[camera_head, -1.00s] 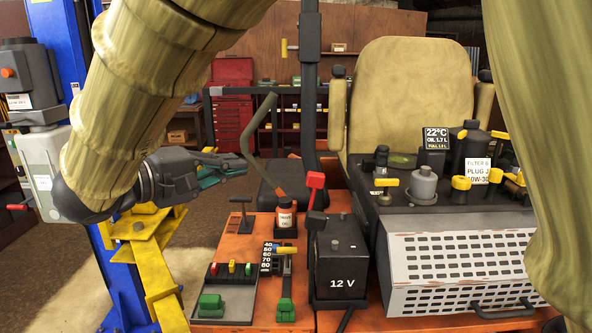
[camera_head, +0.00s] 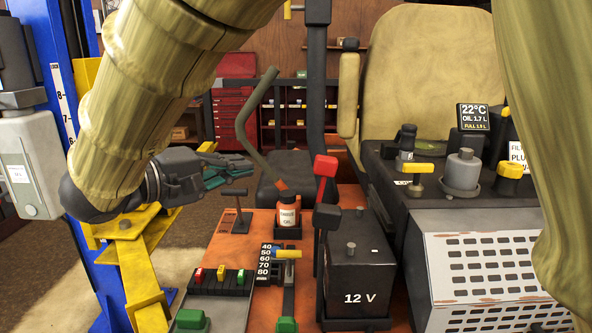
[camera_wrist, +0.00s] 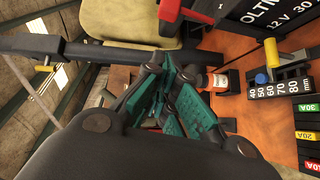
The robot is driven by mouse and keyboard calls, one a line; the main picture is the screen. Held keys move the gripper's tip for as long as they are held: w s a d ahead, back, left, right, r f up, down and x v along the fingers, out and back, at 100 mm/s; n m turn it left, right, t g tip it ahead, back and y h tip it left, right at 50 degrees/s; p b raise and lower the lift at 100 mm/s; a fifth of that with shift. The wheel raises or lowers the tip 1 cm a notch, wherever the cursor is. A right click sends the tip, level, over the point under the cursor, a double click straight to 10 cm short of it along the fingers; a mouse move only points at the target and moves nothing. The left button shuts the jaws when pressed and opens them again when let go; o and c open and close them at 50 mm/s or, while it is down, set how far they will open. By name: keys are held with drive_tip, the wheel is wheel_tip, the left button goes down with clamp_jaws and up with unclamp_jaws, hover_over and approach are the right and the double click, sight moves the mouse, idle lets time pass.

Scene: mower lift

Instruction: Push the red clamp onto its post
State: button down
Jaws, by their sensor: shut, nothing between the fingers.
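A black block (camera_head: 327,216) sits at the battery's left edge below the clamp. A red part, likely the clamp, also shows at the top of the wrist view (camera_wrist: 172,12). My gripper (camera_head: 232,167) is shut and empty, with teal fingers, left of the clamp and well apart from it. Its fingers also show in the wrist view (camera_wrist: 180,100).
An orange oil bottle (camera_head: 288,212) and a tilted grey lever (camera_head: 250,120) stand between my gripper and the battery. A yellow-handled selector (camera_head: 287,254) and coloured switches (camera_head: 220,276) are in front. A perforated white cover (camera_head: 490,270) is right. A blue lift post (camera_head: 62,90) is left.

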drive_tip(key=shift+s, duration=0.15)
drive_tip(key=s+d+p+x, duration=0.2)
drive_tip(key=p+x, duration=0.2)
drive_tip(key=x, duration=0.9)
drive_tip(key=shift+f, duration=0.2)
